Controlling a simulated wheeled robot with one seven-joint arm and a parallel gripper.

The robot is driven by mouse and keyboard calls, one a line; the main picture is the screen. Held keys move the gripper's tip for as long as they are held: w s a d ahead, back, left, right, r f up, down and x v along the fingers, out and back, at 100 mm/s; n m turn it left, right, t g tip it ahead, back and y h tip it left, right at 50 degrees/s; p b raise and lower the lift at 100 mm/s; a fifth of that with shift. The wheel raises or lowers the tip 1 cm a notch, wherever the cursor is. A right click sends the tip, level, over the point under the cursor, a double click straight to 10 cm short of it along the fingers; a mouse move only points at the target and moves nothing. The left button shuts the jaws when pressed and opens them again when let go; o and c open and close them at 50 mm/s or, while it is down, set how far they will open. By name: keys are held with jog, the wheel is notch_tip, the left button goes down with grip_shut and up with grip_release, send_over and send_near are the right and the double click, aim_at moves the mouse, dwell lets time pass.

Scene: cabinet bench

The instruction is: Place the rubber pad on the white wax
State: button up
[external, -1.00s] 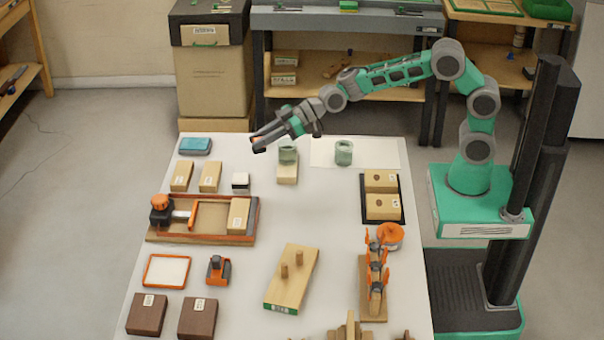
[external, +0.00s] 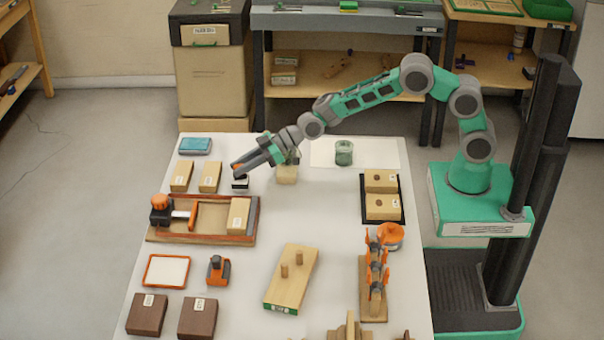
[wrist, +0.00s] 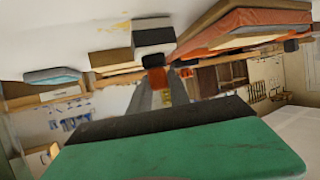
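A small white block with a dark band (external: 240,186) stands on the table; it also shows in the wrist view (wrist: 153,37). I cannot tell for sure whether it is the white wax or carries the rubber pad. A flat blue-teal pad in a grey surround (external: 195,145) lies at the back left; it also shows in the wrist view (wrist: 52,76). My gripper (external: 238,170) is just above the small block and partly hides its top. Contact is unclear.
Two wooden blocks (external: 195,177) stand left of the small block. A wooden tray (external: 205,232) with an orange-knobbed tool lies in front. A pale block (external: 286,175) stands under my wrist, and a green jar (external: 344,153) stands right. The table's middle is clear.

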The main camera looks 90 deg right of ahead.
jog(key=o, duration=0.4)
